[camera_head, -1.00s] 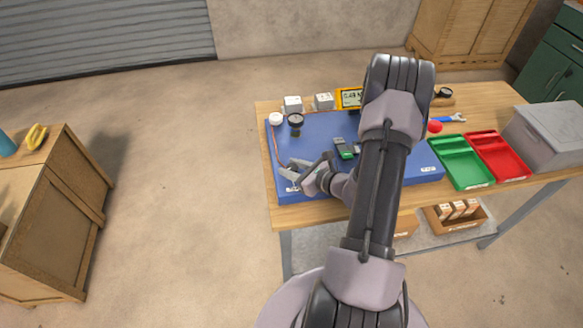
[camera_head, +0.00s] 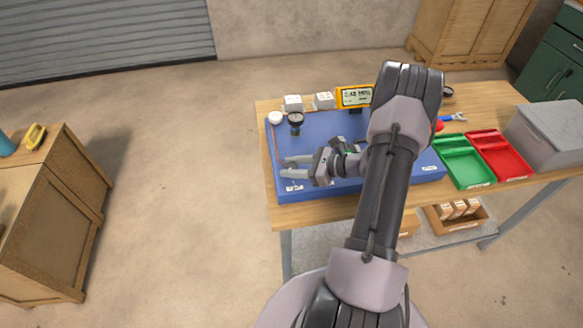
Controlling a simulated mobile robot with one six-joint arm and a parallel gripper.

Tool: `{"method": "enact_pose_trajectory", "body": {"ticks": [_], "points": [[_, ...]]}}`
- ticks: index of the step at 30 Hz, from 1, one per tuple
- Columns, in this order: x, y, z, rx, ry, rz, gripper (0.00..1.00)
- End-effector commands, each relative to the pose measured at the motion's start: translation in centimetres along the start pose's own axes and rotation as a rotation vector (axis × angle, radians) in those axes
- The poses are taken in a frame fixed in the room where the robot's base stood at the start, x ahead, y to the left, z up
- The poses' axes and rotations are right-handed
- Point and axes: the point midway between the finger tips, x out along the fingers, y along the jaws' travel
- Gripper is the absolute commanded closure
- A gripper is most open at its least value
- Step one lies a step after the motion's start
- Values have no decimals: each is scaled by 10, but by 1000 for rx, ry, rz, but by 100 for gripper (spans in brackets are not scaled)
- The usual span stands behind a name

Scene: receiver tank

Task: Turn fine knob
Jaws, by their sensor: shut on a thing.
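The blue panel (camera_head: 345,187) lies on the wooden bench. My gripper (camera_head: 288,167) reaches in from the right, low over the panel's front-left part, with its fingers pointing left. It is shut on a small knob there, which I take to be the fine knob; the fingers hide most of it and its angle cannot be read. A white label (camera_head: 294,188) lies just in front of the fingers. A black round gauge (camera_head: 295,119) stands behind, at the panel's back left. A yellow meter (camera_head: 354,97) with a lit display stands behind the panel; its digits are too small to read surely.
A white round part (camera_head: 275,118) and two white boxes (camera_head: 292,103) (camera_head: 324,100) are at the back left. A green tray (camera_head: 461,180), a red tray (camera_head: 502,170) and a grey bin (camera_head: 550,135) fill the bench's right side. My arm hides the panel's middle right.

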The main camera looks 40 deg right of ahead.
Motion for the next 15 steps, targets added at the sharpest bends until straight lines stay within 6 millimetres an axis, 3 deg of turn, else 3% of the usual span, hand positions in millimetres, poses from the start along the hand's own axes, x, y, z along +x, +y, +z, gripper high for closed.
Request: {"method": "enact_pose_trajectory", "body": {"ticks": [15], "points": [[0,0,0,-39,-4,92,100]]}}
